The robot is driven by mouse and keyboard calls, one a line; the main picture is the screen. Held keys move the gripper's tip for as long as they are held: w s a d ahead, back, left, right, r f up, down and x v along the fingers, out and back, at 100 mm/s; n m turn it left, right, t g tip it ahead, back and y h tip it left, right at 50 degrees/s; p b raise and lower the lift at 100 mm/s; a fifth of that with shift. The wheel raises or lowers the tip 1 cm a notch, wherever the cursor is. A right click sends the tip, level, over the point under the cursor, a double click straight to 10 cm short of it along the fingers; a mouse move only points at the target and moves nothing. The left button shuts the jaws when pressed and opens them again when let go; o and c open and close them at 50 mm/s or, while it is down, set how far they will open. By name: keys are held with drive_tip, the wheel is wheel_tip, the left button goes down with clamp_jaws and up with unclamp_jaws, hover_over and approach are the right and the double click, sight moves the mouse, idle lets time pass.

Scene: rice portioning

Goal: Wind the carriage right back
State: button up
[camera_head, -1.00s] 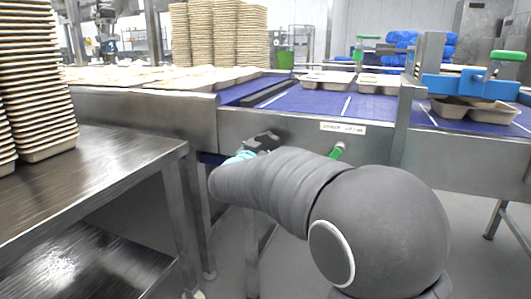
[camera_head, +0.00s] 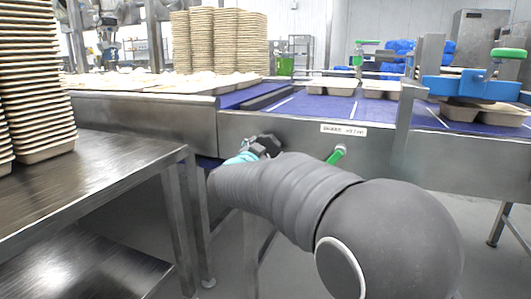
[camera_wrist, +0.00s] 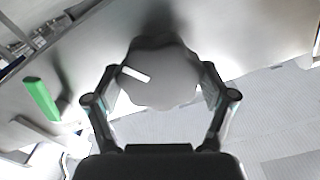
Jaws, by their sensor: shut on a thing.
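A grey lobed knob (camera_wrist: 165,85) with a white mark on its face fills the middle of the wrist view. My gripper (camera_wrist: 160,82) is shut on it, with one finger at each side. The white mark lies up and left of the knob's centre, slightly tilted. In the head view my gripper (camera_head: 264,147) is at the side of the steel conveyor frame (camera_head: 300,128), below the belt, and my arm hides most of the knob. I cannot pick out the carriage itself with certainty.
A green handle (camera_head: 337,154) sticks out right of my gripper; it also shows in the wrist view (camera_wrist: 41,98). A white label (camera_head: 343,130) is above it. Trays (camera_head: 332,85) stand on the blue belt (camera_head: 310,105). A steel table (camera_head: 90,185) stands at the left.

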drive_tip(key=shift+f, duration=0.1)
drive_tip(key=shift+f+m+b, duration=0.1)
drive_tip(key=shift+m+b, duration=1.1)
drive_tip(key=shift+m, duration=0.4)
drive_tip(key=shift+m+b, duration=0.3)
drive_tip(key=shift+b, duration=0.1)
drive_tip(key=shift+m, duration=1.3)
